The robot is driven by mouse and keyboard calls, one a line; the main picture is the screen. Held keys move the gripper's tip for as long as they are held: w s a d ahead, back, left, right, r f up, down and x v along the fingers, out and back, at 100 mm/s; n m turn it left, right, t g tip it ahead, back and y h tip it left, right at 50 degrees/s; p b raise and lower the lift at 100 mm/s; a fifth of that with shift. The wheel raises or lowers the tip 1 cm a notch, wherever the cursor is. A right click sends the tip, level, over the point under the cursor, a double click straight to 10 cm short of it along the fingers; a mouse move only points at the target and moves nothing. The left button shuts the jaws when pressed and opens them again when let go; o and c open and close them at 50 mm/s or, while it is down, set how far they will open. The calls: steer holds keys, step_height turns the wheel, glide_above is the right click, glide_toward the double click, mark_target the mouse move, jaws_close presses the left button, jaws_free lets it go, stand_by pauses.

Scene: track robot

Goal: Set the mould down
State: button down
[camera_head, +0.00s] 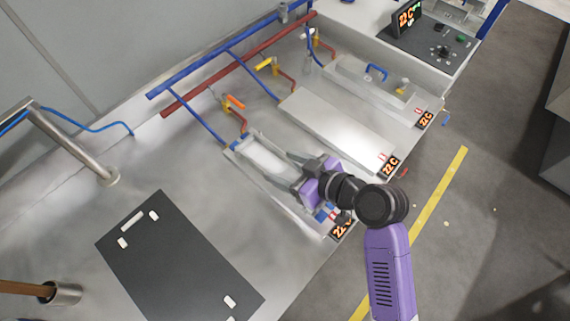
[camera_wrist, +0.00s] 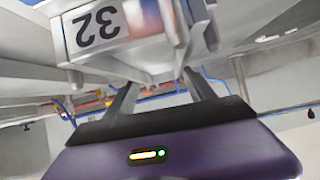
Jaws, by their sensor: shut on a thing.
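The mould (camera_head: 262,158) is a long pale metal trough in the head view, lying along the nearest of three bays on the steel bench. My gripper (camera_head: 288,173) is at the mould's front end, with its grey fingers shut on it. In the wrist view, a grey metal body with a white plate (camera_wrist: 100,30) marked 32, upside down, is close above the fingers. The fingertips are partly hidden there. The arm covers part of the mould's front end in the head view. I cannot tell whether the mould's underside touches the bay floor.
A flat metal lid or plate (camera_head: 338,130) covers the middle bay, and a box with a blue handle (camera_head: 376,72) is in the far one. Displays reading 22 C (camera_head: 390,165) line the front edge. Blue and red pipes (camera_head: 230,60) run behind. A dark panel (camera_head: 180,262) lies left.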

steer(key=shift+c, duration=1.6)
jaws_free()
steer(key=shift+r, duration=0.15)
steer(key=b+v, duration=0.1)
steer(key=v, duration=1.1)
steer(key=shift+d, duration=0.1)
